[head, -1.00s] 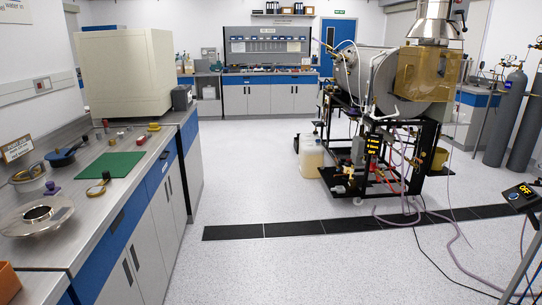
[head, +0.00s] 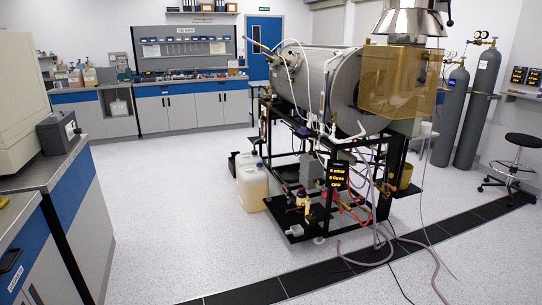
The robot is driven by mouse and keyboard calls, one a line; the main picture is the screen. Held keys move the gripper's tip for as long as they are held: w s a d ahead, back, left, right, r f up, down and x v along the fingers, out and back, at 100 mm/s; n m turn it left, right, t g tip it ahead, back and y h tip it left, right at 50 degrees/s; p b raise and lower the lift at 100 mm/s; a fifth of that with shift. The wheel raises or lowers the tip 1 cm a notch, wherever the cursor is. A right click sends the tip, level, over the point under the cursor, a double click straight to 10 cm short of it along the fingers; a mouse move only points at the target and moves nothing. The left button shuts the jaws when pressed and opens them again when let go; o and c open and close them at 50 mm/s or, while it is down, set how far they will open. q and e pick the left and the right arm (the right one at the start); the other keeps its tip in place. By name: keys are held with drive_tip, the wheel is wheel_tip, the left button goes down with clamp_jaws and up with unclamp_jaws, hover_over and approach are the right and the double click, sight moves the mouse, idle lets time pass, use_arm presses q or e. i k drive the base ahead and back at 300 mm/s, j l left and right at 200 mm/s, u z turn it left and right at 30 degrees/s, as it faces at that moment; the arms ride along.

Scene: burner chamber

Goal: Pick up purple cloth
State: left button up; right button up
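I cannot make out a purple cloth for certain. A small dark purplish patch (head: 304,132) shows on the frame under the near side of the metal burner chamber (head: 318,75), too small to identify. The burner chamber lies on a black wheeled frame right of centre, with an amber see-through shield (head: 398,85) at its right end. Neither of my grippers is in view.
Grey and blue benches (head: 62,215) run along the left edge. A plastic canister (head: 252,188) stands beside the burner frame. Purple hoses (head: 380,238) trail over the black floor strip (head: 275,290). Gas cylinders (head: 485,95) and a stool (head: 521,142) stand right. The left-centre floor is clear.

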sight(303, 131)
drive_tip(key=i+z, duration=0.15)
drive_tip(key=i, duration=0.55)
drive_tip(key=i+z, duration=0.15)
drive_tip(key=i, duration=0.5)
drive_tip(key=i+j+z, duration=0.15)
drive_tip(key=i, duration=0.5)
drive_tip(key=i+j+z, duration=0.1)
drive_tip(key=z, duration=0.35)
drive_tip(key=i+j+z, duration=0.2)
drive_tip(key=z, duration=0.2)
drive_tip(key=i, duration=0.05)
